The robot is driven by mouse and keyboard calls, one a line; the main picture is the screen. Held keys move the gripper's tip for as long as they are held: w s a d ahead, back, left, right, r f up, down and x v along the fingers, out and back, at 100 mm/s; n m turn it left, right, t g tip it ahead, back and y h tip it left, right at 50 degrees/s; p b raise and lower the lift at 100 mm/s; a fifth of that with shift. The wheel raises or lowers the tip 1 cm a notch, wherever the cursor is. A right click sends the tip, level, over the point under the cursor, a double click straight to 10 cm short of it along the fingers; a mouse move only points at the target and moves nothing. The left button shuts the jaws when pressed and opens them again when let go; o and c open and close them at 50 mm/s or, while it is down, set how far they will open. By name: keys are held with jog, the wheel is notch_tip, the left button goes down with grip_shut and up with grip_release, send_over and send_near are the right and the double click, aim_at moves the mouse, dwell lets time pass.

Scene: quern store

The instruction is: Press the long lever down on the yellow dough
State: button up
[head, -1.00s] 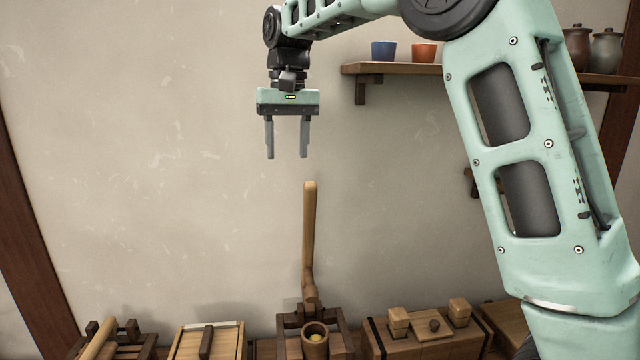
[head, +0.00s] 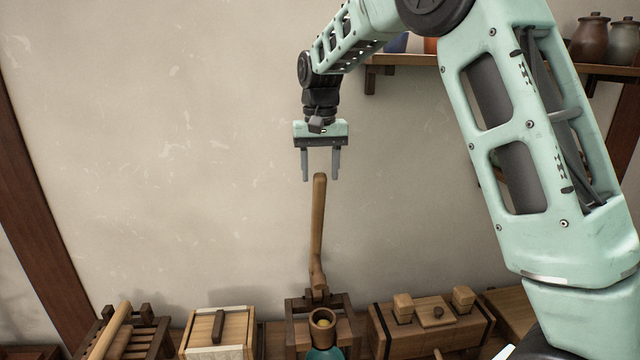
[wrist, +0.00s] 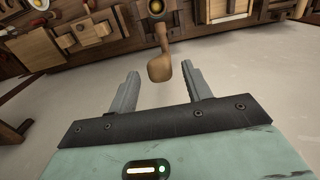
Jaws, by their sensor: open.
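The long wooden lever (head: 317,232) stands nearly upright on its dark wooden frame (head: 298,308) in the head view. A wooden cup (head: 323,330) sits at the front of the frame, with the yellow dough (head: 321,322) inside it. My gripper (head: 321,179) is open and points down, with its fingertips at about the height of the lever's top end in the picture. In the wrist view the lever's end (wrist: 160,70) shows just beyond and between the open fingers (wrist: 158,80). Nothing is held. I cannot tell whether the fingers touch the lever.
A slatted wooden rack (head: 128,333) and a lidded box (head: 220,328) stand left of the press. A box with wooden blocks (head: 432,325) stands to its right. A wall shelf (head: 400,60) with pots (head: 590,40) is above. The wall behind the lever is bare.

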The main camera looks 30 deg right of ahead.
aim_at(320, 200)
jog(key=shift+f+p, duration=0.5)
jog(key=shift+f, duration=2)
grip_shut()
